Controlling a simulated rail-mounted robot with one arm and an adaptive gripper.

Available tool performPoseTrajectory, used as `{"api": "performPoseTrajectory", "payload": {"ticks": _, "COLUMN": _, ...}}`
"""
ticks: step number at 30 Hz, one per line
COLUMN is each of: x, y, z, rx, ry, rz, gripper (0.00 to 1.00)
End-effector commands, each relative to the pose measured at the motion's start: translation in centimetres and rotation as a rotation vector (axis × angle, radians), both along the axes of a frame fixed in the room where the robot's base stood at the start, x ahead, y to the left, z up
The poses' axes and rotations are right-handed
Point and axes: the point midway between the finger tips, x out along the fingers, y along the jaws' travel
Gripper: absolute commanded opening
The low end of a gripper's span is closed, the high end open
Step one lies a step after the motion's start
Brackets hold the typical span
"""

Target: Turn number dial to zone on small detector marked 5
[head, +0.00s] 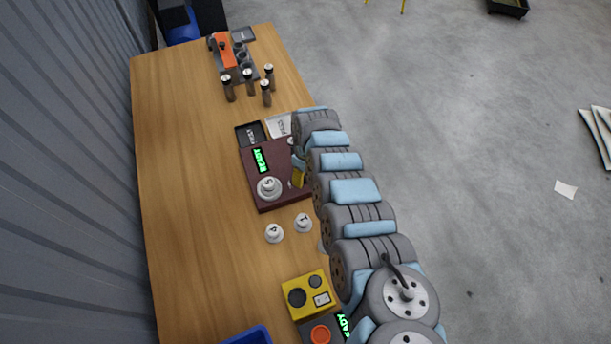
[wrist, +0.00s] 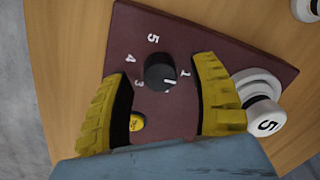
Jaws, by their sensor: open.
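The small white detector marked 5 (head: 268,187) sits on the near-left part of the maroon panel (head: 278,202); it also shows at the right of the wrist view (wrist: 266,118). The black number dial (wrist: 160,72) is on the panel, with numbers 1, 3, 4 and 5 visible around it. Its white pointer line is on the side towards the 1. My gripper (wrist: 162,72) is open, its yellow fingers on either side of the dial with gaps; contact is not visible. In the head view my arm hides the dial, and only a bit of yellow finger (head: 298,178) shows.
A yellow button (wrist: 137,122) is between my fingers. A green READY display (head: 261,160) is on the panel. Loose detectors marked 4 (head: 274,233) and 1 (head: 303,222) stand nearby. A yellow box (head: 308,296) is at the near end; dark-bodied cylinders (head: 249,82) stand farther back. The table's left side is clear.

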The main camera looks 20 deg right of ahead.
Motion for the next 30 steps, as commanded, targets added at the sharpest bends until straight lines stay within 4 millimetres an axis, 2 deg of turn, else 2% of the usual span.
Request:
{"api": "performPoseTrajectory", "payload": {"ticks": 4, "x": -0.08, "y": -0.06, "z": -0.75, "rx": -0.002, "ry": 0.001, "rz": -0.001, "gripper": 0.61}}
{"api": "performPoseTrajectory", "payload": {"ticks": 14, "x": -0.09, "y": -0.04, "z": -0.85, "rx": -0.001, "ry": 0.002, "rz": 0.000, "gripper": 0.61}}
{"api": "performPoseTrajectory", "payload": {"ticks": 18, "x": -0.09, "y": -0.03, "z": -0.85, "rx": -0.001, "ry": 0.001, "rz": 0.000, "gripper": 0.21}}
{"api": "performPoseTrajectory", "payload": {"ticks": 20, "x": -0.08, "y": -0.04, "z": -0.85, "rx": -0.001, "ry": 0.001, "rz": 0.000, "gripper": 0.04}}
{"api": "performPoseTrajectory", "payload": {"ticks": 21, "x": -0.08, "y": -0.04, "z": -0.85, "rx": -0.001, "ry": 0.001, "rz": 0.000, "gripper": 0.00}}
{"api": "performPoseTrajectory", "payload": {"ticks": 30, "x": -0.10, "y": -0.04, "z": -0.84, "rx": -0.001, "ry": 0.001, "rz": -0.007, "gripper": 0.00}}
